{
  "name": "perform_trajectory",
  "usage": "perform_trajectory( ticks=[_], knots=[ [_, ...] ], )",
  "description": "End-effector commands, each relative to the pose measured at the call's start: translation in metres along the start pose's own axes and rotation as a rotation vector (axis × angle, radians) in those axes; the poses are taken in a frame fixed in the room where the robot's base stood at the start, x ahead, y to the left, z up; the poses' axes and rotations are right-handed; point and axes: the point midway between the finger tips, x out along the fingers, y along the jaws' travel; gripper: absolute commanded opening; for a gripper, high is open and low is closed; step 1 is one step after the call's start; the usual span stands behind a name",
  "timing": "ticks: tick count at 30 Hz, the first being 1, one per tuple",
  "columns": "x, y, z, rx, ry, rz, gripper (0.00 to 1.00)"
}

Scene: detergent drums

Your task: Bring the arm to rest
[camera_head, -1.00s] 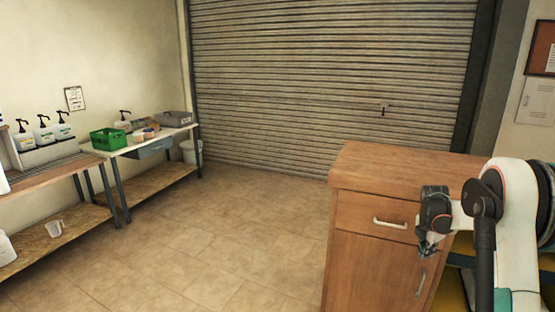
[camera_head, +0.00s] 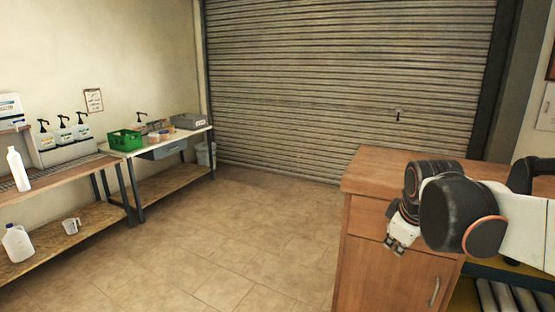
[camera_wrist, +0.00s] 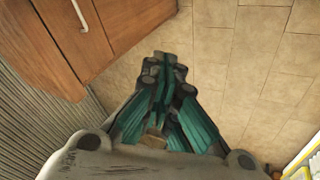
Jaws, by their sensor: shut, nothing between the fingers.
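My arm reaches in from the right edge of the head view, bent in front of the wooden cabinet. My gripper (camera_head: 396,246) hangs at the end of the wrist, in front of the cabinet's door side, pointing down. In the wrist view my gripper (camera_wrist: 165,68) shows its teal and dark fingers drawn together, with nothing between them. Below the fingertips there is only tiled floor and the cabinet's side.
The wooden cabinet (camera_head: 372,235) stands close to my arm, with its drawer handle hidden. A bench with a green crate (camera_head: 125,140) and shelves with white bottles (camera_head: 18,169) line the left wall. A shutter (camera_head: 350,75) closes the back. The tiled floor (camera_head: 230,235) between is clear.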

Motion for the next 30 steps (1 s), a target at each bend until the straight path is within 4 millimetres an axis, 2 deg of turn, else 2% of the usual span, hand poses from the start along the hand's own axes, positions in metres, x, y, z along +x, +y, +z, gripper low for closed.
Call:
perform_trajectory(
  ticks=[1,6,15,21,30],
  knots=[
    [-0.01,-0.016,0.006,0.05,0.013,0.0,0.0],
    [-0.035,-0.062,0.027,0.247,0.056,-0.004,0.0],
    [-0.053,-0.14,0.069,0.582,0.125,-0.034,0.0],
    [-0.053,-0.168,0.086,0.719,0.15,-0.052,0.0],
    [-0.053,-0.174,0.09,0.755,0.156,-0.058,0.0]
  ],
)
